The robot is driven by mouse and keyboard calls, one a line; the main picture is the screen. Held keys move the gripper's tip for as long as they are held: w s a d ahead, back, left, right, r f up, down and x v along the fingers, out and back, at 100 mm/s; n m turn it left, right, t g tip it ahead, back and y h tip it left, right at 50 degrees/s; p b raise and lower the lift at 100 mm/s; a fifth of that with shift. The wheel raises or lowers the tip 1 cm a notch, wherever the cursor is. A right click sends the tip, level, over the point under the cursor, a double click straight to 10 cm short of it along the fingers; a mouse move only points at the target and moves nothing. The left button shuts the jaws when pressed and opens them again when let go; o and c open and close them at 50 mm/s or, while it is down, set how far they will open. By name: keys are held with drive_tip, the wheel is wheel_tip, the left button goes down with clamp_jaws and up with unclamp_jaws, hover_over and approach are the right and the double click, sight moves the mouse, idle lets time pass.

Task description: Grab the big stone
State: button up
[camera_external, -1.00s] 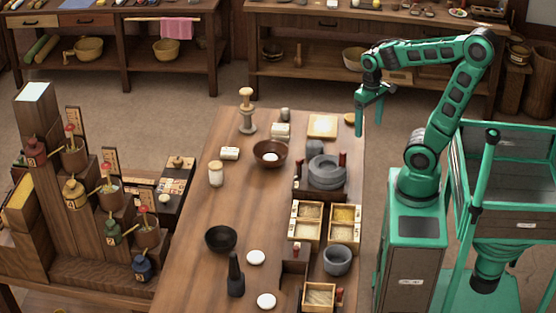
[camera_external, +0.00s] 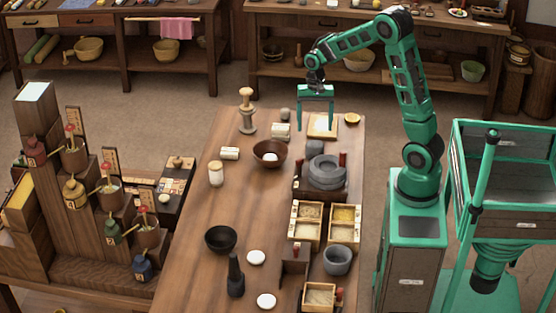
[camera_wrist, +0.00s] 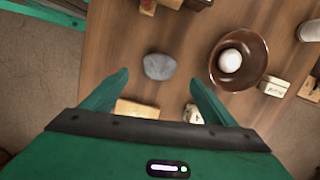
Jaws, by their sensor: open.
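The big stone (camera_external: 314,147) is a rounded grey lump on the table, just behind the quern. In the wrist view the grey stone (camera_wrist: 159,66) lies just beyond the fingertips, between their lines. My gripper (camera_external: 315,112) is open and empty above the far end of the table, fingers pointing down. In the wrist view both fingers of my gripper (camera_wrist: 159,79) are spread apart, not touching the stone. A smaller grey stone (camera_external: 285,114) lies at the table's far edge.
A brown bowl (camera_external: 268,160) with a white lump stands left of the stone. The round grey quern (camera_external: 327,172) stands close in front. A pale board (camera_external: 322,131) and a labelled block (camera_external: 280,131) lie behind it.

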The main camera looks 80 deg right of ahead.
sight(314, 142)
drive_tip(key=f, duration=0.3)
drive_tip(key=a+f, duration=0.1)
drive_tip(key=f, duration=0.6)
drive_tip(key=shift+s+a+f, duration=0.1)
drive_tip(key=shift+s+a, duration=0.05)
drive_tip(key=shift+a, duration=0.1)
drive_tip(key=c, duration=1.7)
